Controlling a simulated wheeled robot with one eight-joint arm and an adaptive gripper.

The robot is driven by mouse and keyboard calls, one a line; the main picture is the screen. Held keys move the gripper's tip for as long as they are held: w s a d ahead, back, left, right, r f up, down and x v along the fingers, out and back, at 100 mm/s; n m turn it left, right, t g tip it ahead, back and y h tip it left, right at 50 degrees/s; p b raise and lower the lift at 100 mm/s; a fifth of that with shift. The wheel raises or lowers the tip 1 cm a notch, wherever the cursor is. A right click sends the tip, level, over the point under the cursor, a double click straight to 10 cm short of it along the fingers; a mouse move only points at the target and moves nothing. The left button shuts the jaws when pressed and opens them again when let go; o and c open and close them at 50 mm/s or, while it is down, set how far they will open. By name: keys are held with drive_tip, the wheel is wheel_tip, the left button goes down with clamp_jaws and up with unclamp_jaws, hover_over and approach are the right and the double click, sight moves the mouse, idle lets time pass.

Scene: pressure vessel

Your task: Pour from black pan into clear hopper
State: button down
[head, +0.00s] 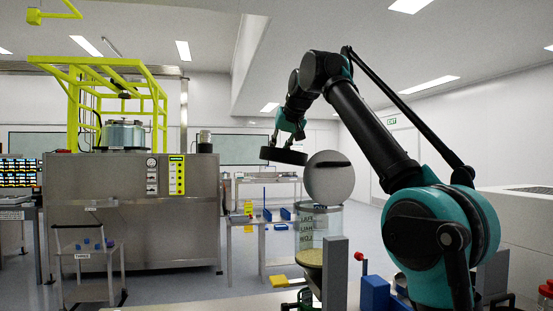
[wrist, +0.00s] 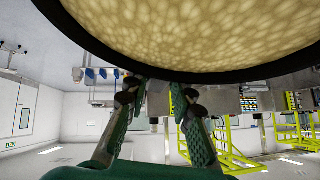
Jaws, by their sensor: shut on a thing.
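The black pan (head: 284,156) is held up in the air, to the left of and above the clear hopper (head: 321,222), apart from it. It looks slightly tilted in the head view. The wrist view shows the pan's dark rim (wrist: 150,68) and mottled beige contents (wrist: 200,25). My gripper (head: 297,136) is shut on the pan's edge; its green fingers also show in the wrist view (wrist: 158,95). The hopper is a see-through cylinder with dark lettering and beige material (head: 312,257) low down. A round grey disc (head: 328,180) stands upright at its top.
A grey upright post (head: 335,272) and a blue block (head: 375,294) stand close to the hopper. A yellow handle (head: 286,282) is at its lower left. A table with blue bins (head: 286,214) is behind. A large steel machine (head: 130,215) with a yellow frame stands left.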

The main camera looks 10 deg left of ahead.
drive_tip(key=shift+w+d+r+m+g+y, duration=0.15)
drive_tip(key=shift+w+d+r+m+y, duration=0.1)
drive_tip(key=shift+d+r+y, duration=0.4)
drive_tip(key=shift+w+d+r+m+g+y, duration=0.2)
drive_tip(key=shift+d+r, duration=0.2)
drive_tip(key=shift+r, duration=0.5)
drive_tip(key=shift+d, duration=0.1)
drive_tip(key=shift+w+d+r+m+y, duration=0.2)
drive_tip(key=shift+d+r+y, duration=0.15)
drive_tip(key=shift+r, duration=0.15)
drive_tip(key=shift+w+d+r+m+y, duration=0.1)
drive_tip(key=shift+w+d+r+y, duration=0.1)
drive_tip(key=shift+d+r, duration=0.25)
drive_tip(key=shift+a, duration=0.1)
drive_tip(key=shift+w+d+r+m+g+y, duration=0.2)
drive_tip(key=shift+d+r+y, duration=0.1)
drive_tip(key=shift+d, duration=0.2)
drive_tip(key=shift+w+d+r+m+g+y, duration=0.1)
drive_tip(key=shift+w+d+r+m+y, duration=0.15)
drive_tip(key=shift+d, duration=0.2)
drive_tip(key=shift+w+d+r+m+y, duration=0.1)
drive_tip(key=shift+d+r+m+y, duration=0.2)
drive_tip(key=shift+d+y, duration=0.3)
drive_tip(key=shift+w+d+f+m+y, duration=0.15)
drive_tip(key=shift+d+f+m+y, duration=0.25)
drive_tip(key=shift+y, duration=0.35)
